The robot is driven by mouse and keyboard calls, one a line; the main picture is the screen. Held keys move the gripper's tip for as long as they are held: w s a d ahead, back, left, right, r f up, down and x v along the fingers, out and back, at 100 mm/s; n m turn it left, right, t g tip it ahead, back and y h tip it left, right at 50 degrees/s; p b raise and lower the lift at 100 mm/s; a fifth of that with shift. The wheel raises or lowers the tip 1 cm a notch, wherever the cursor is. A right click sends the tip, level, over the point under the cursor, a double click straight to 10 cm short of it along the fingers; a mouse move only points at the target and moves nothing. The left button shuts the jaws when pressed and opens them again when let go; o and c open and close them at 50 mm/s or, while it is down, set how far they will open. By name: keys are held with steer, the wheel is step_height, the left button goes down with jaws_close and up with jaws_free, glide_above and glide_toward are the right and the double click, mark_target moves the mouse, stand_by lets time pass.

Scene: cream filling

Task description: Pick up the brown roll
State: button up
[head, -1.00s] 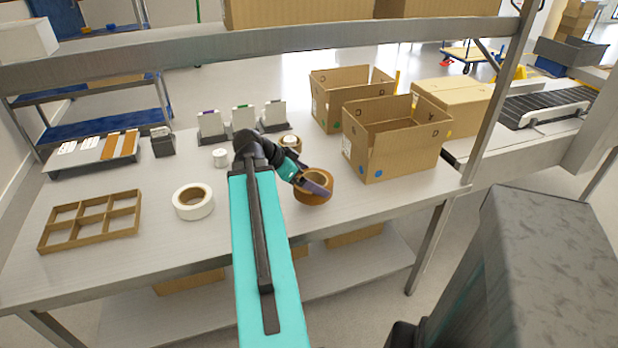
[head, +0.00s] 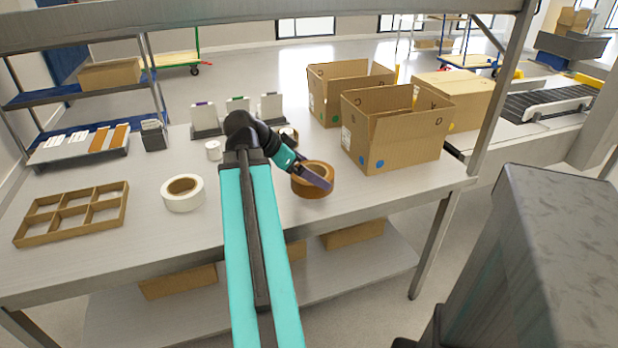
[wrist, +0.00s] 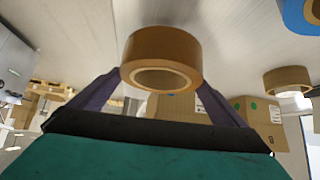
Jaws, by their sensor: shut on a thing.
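The brown roll (head: 312,190) is a thick ring of tape on the right part of the grey table (head: 240,250), in front of the open cardboard boxes. My gripper (head: 316,178) has its purple fingers at the roll. In the wrist view the brown roll (wrist: 160,52) sits between the two purple fingers, one on each side, and my gripper (wrist: 162,85) is shut on it. The head view does not clearly show whether the roll touches the table.
Two open cardboard boxes (head: 395,135) stand right behind the roll. A white roll (head: 183,193) and a divided wooden tray (head: 72,213) lie to the left. A smaller brown roll (head: 288,136) is behind my gripper.

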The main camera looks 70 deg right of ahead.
steer(key=shift+s+a+r+b, duration=0.1)
steer(key=shift+s+a+b, duration=0.3)
steer(key=shift+a+b, duration=0.55)
steer(key=shift+s+a+b, duration=0.35)
steer(key=shift+a+b, duration=0.05)
steer(key=shift+b, duration=1)
steer(key=shift+s, duration=0.15)
